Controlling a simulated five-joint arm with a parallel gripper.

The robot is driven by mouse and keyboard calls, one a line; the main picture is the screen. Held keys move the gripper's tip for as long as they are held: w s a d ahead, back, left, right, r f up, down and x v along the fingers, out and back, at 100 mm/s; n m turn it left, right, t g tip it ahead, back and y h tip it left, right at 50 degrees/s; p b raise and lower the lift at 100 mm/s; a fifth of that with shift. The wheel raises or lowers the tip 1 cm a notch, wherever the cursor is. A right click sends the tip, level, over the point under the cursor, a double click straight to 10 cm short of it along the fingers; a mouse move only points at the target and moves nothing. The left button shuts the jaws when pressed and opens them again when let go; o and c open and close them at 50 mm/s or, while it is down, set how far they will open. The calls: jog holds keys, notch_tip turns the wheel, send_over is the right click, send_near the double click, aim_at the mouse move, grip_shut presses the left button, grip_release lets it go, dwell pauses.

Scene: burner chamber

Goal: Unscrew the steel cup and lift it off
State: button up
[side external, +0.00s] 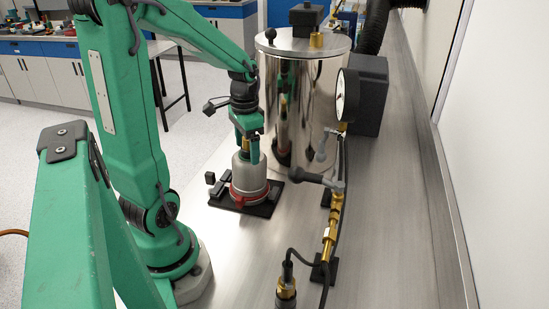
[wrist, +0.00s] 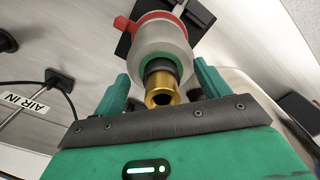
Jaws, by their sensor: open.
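The steel cup (side external: 249,176) is a grey cylinder standing upright on a black base plate (side external: 262,208), with a red ring (side external: 250,193) around its lower part. In the wrist view the cup (wrist: 157,42) shows a green ring and a brass fitting (wrist: 162,88) at its near end. My gripper (side external: 247,150) points down at the top of the cup. In the wrist view my gripper (wrist: 162,82) is open, with one green finger on each side of the brass fitting. I cannot tell whether the fingers touch the cup.
A tall polished steel chamber (side external: 300,105) stands close behind the cup. A round gauge (side external: 347,95), a grey-handled valve (side external: 320,180) and brass piping (side external: 330,240) are to the right. The steel bench (side external: 400,220) is clear further right.

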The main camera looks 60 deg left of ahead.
jog(key=shift+m, duration=1.5)
jog(key=shift+m, duration=0.3)
jog(key=shift+m, duration=1)
jog(key=m, duration=0.5)
jog(key=shift+m, duration=0.4)
jog(key=shift+d+m, duration=0.1)
jog(key=shift+m, duration=0.7)
jog(key=m, duration=0.3)
jog(key=shift+m, duration=0.4)
jog(key=m, duration=0.6)
